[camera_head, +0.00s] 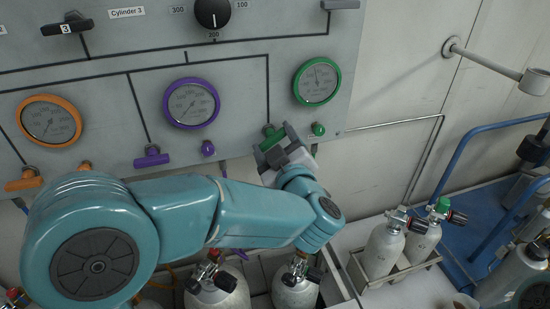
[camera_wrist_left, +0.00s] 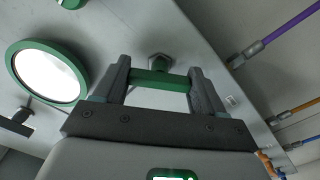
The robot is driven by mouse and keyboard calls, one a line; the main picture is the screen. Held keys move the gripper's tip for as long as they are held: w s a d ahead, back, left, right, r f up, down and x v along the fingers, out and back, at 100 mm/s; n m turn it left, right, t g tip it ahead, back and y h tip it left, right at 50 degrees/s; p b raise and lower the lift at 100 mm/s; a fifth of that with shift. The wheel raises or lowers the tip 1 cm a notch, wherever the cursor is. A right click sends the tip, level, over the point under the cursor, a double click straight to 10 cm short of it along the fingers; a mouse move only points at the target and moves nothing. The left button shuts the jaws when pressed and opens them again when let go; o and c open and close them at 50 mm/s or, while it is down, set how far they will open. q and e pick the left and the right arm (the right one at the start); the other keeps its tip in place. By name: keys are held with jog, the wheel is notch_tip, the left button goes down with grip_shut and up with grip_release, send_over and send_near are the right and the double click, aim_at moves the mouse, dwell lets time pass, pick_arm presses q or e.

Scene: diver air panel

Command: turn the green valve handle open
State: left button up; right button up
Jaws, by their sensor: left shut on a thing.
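The green valve handle (camera_head: 269,131) is on the panel's lower right, below and left of the green-rimmed gauge (camera_head: 317,82). In the head view my left gripper (camera_head: 284,148) covers much of it. In the left wrist view the handle (camera_wrist_left: 160,81) is a green bar spanning the gap between the two grey fingers of my left gripper (camera_wrist_left: 160,74). The fingers are shut on its ends. A metal hex fitting (camera_wrist_left: 160,61) sits behind the bar at the panel. My right gripper is not in view.
A purple handle (camera_head: 152,157) and an orange handle (camera_head: 24,180) sit on the panel to the left. A small green knob (camera_head: 318,129) is just right of my gripper. Cylinders (camera_head: 384,248) stand below right, near a blue rail (camera_head: 480,136).

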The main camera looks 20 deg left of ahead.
pick_arm(q)
jog(key=n+b, duration=0.2)
jog(key=b, duration=0.1)
jog(key=n+b, duration=0.3)
jog(key=shift+f+n, duration=0.2)
jog(key=shift+n, duration=0.1)
jog(key=n+b, duration=0.3)
jog(key=shift+r, duration=0.2)
jog(key=shift+r+n+b, duration=0.1)
jog(key=shift+n+b, duration=0.3)
jog(key=o, duration=1)
jog(key=shift+o, duration=0.2)
